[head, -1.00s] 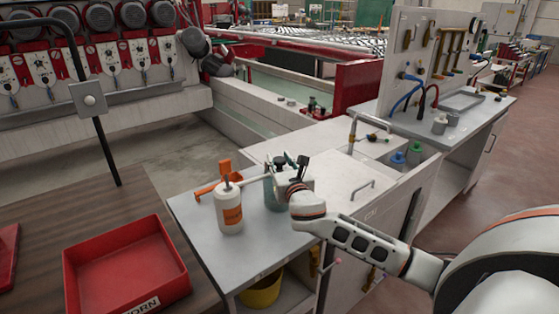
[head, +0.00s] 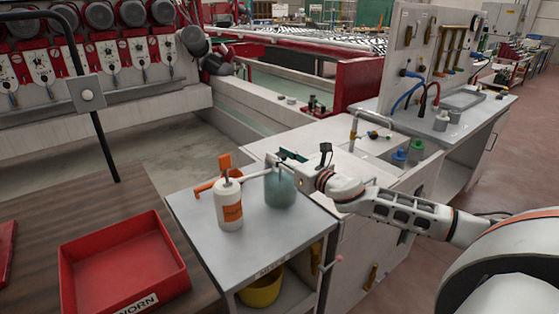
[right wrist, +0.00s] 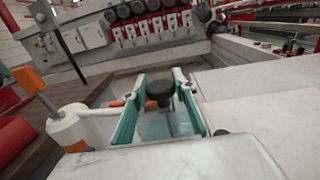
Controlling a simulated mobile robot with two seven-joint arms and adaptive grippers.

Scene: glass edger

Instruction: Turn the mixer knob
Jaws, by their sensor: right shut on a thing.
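The mixer is a translucent teal jar (head: 281,190) on the grey side table, upright. Its black knob (right wrist: 160,92) shows in the right wrist view above the jar's top. My right gripper (head: 283,163) reaches in from the right over the jar, and its fingers hide the knob in the head view. In the right wrist view the teal-padded fingers (right wrist: 160,84) stand on either side of the knob, and the gripper is shut on it. My left gripper is not in view.
A white bottle with an orange label (head: 229,207) stands close left of the jar. An orange tool (head: 224,166) lies behind it. A red bin (head: 122,265) sits on the brown table at left. A white sink counter (head: 340,147) is behind right.

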